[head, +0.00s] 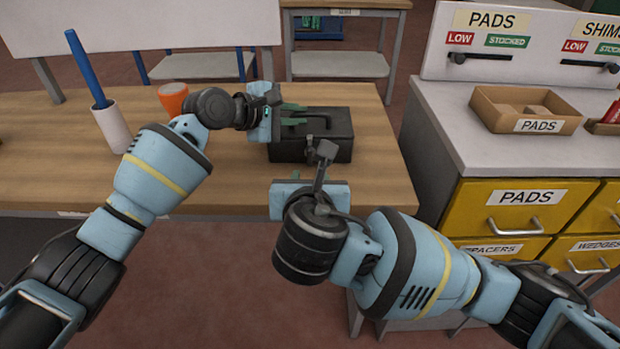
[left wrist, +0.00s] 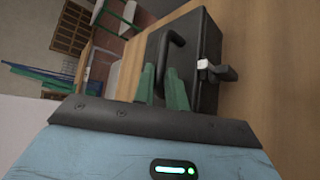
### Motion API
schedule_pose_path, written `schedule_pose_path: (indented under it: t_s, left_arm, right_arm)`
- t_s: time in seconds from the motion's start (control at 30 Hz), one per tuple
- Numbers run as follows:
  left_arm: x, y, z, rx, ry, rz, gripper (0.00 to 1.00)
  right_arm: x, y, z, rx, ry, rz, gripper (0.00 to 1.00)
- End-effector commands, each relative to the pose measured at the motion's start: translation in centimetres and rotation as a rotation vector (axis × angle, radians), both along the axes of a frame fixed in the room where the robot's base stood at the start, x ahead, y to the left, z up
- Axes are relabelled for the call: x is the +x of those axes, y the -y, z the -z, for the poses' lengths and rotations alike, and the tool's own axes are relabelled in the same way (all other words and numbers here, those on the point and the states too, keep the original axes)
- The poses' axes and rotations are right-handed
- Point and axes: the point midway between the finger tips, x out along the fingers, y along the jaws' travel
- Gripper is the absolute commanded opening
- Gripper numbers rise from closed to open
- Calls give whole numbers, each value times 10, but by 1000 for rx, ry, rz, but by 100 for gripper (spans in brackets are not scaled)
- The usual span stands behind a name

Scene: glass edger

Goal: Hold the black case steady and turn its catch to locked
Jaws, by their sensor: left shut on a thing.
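The black case (head: 338,130) stands upright on the wooden bench, with a loop handle on top. It also shows in the left wrist view (left wrist: 208,40). My left gripper (head: 293,114) has its green fingers at one end of the handle (left wrist: 178,45) and is shut on it. The catch (left wrist: 222,71), a dark lever beside a small pale block, sticks out from the case's side in the left wrist view. My right gripper (head: 300,178) is in front of the case, apart from it. Its palm hides most of its fingers, so its opening cannot be told.
A white cup (head: 112,128) with a blue rod and an orange cup (head: 173,97) stand on the bench (head: 40,150) to the left. A grey cabinet (head: 440,120) with yellow drawers and a cardboard PADS tray (head: 484,112) stands right, across a gap. Bench right of the case is clear.

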Motion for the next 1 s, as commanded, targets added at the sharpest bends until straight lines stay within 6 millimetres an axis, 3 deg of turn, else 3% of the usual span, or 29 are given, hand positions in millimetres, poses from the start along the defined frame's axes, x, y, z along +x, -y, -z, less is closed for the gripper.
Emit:
schedule_pose_path:
  t_s: [0.37, 0.4, 0.57, 1.0]
  left_arm:
    - [0, -1, 4, 5, -6, 0, 0]
    - [0, -1, 4, 5, -6, 0, 18]
    - [0, -1, 3, 4, -4, 0, 38]
    - [-6, -8, 0, 4, -5, 1, 39]
  right_arm:
    - [-1, 0, 0, 0, -1, 1, 33]
    - [-1, 0, 0, 0, -1, 1, 33]
    - [-1, 0, 0, 0, 0, 1, 33]
    - [-1, 0, 0, 0, 0, 1, 33]
